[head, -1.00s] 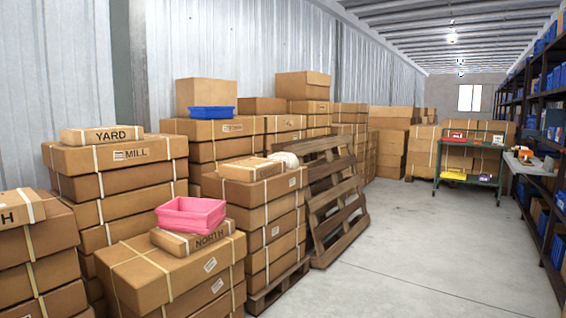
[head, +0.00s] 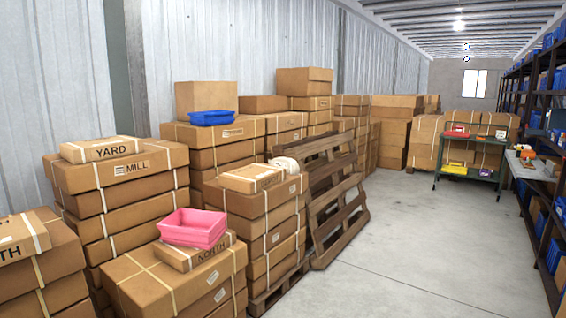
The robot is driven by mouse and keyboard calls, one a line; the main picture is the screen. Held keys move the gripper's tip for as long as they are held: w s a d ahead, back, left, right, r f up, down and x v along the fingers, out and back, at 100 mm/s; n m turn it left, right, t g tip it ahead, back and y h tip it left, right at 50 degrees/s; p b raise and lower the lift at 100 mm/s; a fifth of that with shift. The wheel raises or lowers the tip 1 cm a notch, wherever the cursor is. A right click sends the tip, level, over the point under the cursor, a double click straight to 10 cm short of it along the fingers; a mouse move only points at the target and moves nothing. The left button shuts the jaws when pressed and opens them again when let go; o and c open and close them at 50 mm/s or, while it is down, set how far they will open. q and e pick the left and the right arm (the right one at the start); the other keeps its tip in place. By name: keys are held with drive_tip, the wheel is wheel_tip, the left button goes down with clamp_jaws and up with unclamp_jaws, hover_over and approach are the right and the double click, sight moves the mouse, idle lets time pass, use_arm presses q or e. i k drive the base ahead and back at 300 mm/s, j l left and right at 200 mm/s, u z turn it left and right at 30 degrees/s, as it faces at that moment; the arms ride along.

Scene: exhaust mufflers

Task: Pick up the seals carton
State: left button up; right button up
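No carton with a readable "seals" label shows in the head view, so I cannot tell which one is the seals carton. A small carton marked YARD (head: 102,150) lies on a larger carton marked MILL (head: 120,171) at the left. A small carton marked NORTH (head: 195,252) lies on the front stack, with a pink tub (head: 194,227) on top of it. A small carton with no readable word (head: 252,177) lies on the middle stack. A carton ending in TH (head: 20,238) is cut off at the left edge. Neither gripper is in view.
Wooden pallets (head: 335,205) lean beside the middle stack. A blue tub (head: 212,118) sits on a rear stack. A green cart (head: 470,170) with coloured bins stands ahead. Shelves with blue bins (head: 545,120) line the right. The concrete floor (head: 410,250) between is clear.

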sight(292, 168)
drive_tip(key=i+l, duration=0.2)
drive_tip(key=i, duration=0.25)
drive_tip(key=i+l, duration=0.15)
drive_tip(key=i, duration=0.35)
drive_tip(key=i+l+u, duration=0.1)
drive_tip(key=i, duration=0.35)
drive_tip(key=i+l, duration=0.3)
drive_tip(key=i, duration=0.15)
